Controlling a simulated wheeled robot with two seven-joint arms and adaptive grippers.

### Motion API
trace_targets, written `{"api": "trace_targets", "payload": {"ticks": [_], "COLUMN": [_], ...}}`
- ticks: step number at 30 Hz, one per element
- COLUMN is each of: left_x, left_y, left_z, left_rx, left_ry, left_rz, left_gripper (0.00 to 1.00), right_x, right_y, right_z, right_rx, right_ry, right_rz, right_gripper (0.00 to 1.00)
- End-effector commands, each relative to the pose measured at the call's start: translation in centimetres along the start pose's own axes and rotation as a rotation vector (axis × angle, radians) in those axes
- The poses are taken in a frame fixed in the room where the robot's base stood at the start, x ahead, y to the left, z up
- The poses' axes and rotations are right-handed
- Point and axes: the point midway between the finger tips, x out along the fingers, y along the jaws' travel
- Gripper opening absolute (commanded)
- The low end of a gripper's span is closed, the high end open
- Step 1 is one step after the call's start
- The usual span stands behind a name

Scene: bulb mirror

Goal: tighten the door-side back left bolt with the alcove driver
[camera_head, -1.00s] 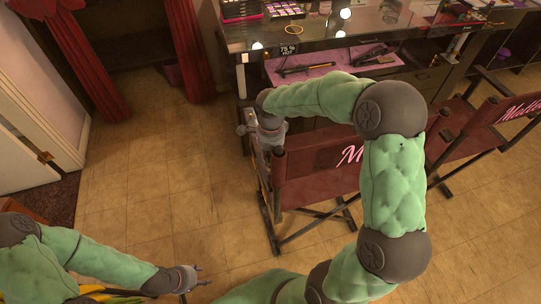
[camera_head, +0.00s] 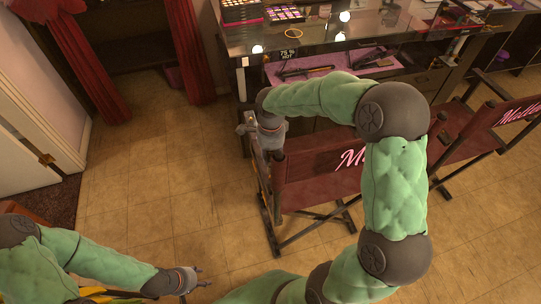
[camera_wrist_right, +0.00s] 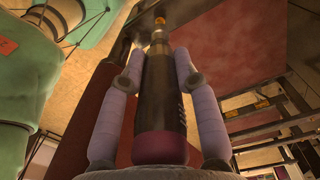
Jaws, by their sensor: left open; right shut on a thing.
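My right gripper (camera_wrist_right: 161,62) is shut on the driver (camera_wrist_right: 155,100), a dark cylinder with a maroon butt end, in the right wrist view. The driver's narrow end points away at a small gold-orange bolt head (camera_wrist_right: 160,20). I cannot tell whether they touch. In the head view my right gripper (camera_head: 248,132) is at the left edge of the dark red back of the door-side chair (camera_head: 310,180); the driver is not clear there. My left gripper (camera_head: 196,279) is open and empty, low over the floor at the bottom left.
A second red chair (camera_head: 497,125) stands to the right. Behind is a vanity counter (camera_head: 290,40) with palettes and a pink-lined shelf (camera_head: 330,68) holding tools. A white door (camera_head: 30,125) and red curtains (camera_head: 90,60) are at left. The tiled floor (camera_head: 150,170) between is clear.

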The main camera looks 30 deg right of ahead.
Motion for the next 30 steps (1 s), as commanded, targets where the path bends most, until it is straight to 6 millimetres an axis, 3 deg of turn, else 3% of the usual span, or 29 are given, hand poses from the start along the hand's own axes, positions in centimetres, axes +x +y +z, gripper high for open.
{"api": "trace_targets", "payload": {"ticks": [15, 30], "left_x": [-1.7, -1.6], "left_y": [0.6, 0.6], "left_z": [0.1, 0.1], "left_rx": [0.000, 0.000], "left_ry": [0.000, 0.000], "left_rz": [0.000, 0.000], "left_gripper": [0.47, 0.47], "right_x": [-2.7, -2.7], "right_y": [-0.1, -0.1], "right_z": [0.0, 0.0], "right_rx": [0.000, 0.000], "right_ry": [0.000, -0.001], "right_rz": [-0.002, -0.002], "right_gripper": [0.00, 0.00]}}
